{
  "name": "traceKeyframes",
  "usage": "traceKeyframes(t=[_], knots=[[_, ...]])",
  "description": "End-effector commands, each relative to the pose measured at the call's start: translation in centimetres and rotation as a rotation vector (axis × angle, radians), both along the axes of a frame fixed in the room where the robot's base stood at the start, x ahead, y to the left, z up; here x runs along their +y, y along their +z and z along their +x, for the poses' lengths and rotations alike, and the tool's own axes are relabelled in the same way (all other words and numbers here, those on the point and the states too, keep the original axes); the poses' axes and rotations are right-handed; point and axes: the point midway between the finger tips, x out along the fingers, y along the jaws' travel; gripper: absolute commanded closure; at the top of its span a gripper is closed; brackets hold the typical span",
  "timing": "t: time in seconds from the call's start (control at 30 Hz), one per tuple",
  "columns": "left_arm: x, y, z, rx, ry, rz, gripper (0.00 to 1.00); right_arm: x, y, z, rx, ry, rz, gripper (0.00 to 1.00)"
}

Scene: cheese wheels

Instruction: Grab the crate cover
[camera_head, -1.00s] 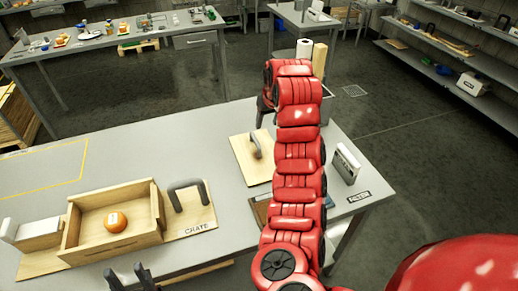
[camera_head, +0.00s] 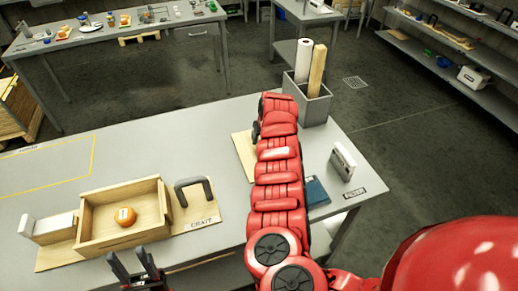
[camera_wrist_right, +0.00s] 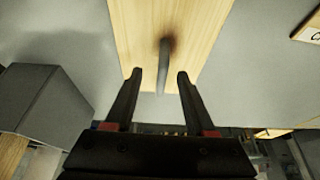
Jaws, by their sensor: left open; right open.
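The crate cover (camera_head: 243,157) is a flat pale wooden board on the table, mostly hidden behind my right arm in the head view. In the right wrist view the cover (camera_wrist_right: 200,22) carries a grey upright handle (camera_wrist_right: 164,62). My right gripper (camera_wrist_right: 159,76) is open, and the handle appears between its fingertips with gaps on both sides; I cannot tell its depth. My left gripper (camera_head: 134,262) is open and empty at the near edge, in front of the open wooden crate (camera_head: 94,205). An orange cheese wheel (camera_head: 125,216) lies in the crate.
A dark handle (camera_head: 207,184) stands beside the crate near the CRATE label. A grey bin with rolls (camera_head: 312,106) stands at the table's far end.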

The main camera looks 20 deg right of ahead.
Motion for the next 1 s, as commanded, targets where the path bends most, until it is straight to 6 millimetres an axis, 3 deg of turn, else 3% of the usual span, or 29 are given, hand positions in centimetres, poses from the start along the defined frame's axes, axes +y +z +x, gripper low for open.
traceKeyframes(t=[0.17,0.4,0.6,0.97,1.0], knots=[[0.0,0.7,0.0,0.000,0.000,0.000,0.50,0.0,-0.4,0.5,-0.003,-0.003,0.001,0.45],[0.0,2.0,0.0,0.000,0.000,0.000,0.50,0.4,-2.5,1.7,0.000,0.000,0.002,0.45],[0.0,1.6,0.0,0.000,0.000,0.000,0.50,0.4,-4.4,2.3,-0.001,-0.001,0.000,0.45],[0.0,1.6,0.0,0.000,0.000,0.000,0.50,0.5,-4.8,2.5,-0.002,0.001,0.000,0.45],[0.0,1.6,0.0,0.000,0.000,0.000,0.50,0.5,-4.8,2.5,-0.002,0.001,0.000,0.50]])
